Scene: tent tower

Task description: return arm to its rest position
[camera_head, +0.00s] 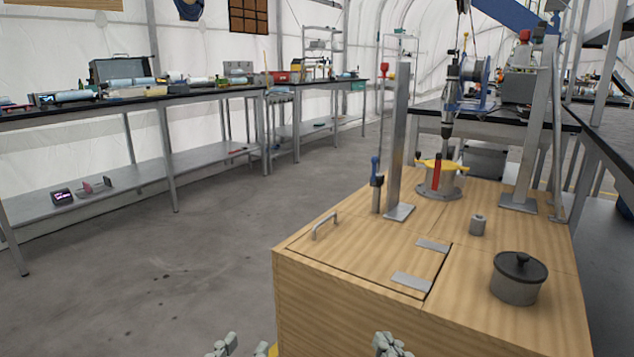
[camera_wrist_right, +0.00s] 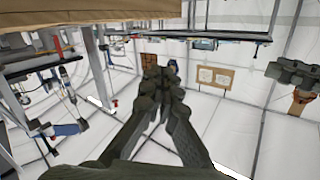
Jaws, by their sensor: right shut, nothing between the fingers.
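My left gripper (camera_head: 242,348) shows only its tips at the bottom edge of the head view. Its two grey finger parts stand apart with a gap between them. My right gripper (camera_head: 390,346) shows as one small cluster at the bottom edge, in front of the wooden box. In the right wrist view the fingers of my right gripper (camera_wrist_right: 158,78) meet, with nothing between them. A dark gripper part, apparently of my left arm, shows at the right of that view. Most of both arms is hidden in the head view.
A wooden box (camera_head: 350,310) with a handled hatch stands close ahead. On it are a lidded pot (camera_head: 518,280), a small weight (camera_head: 478,225), a yellow-topped valve (camera_head: 438,178) and metal posts. Workbenches (camera_head: 100,103) line the left wall. Floor (camera_head: 150,270) at left is clear.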

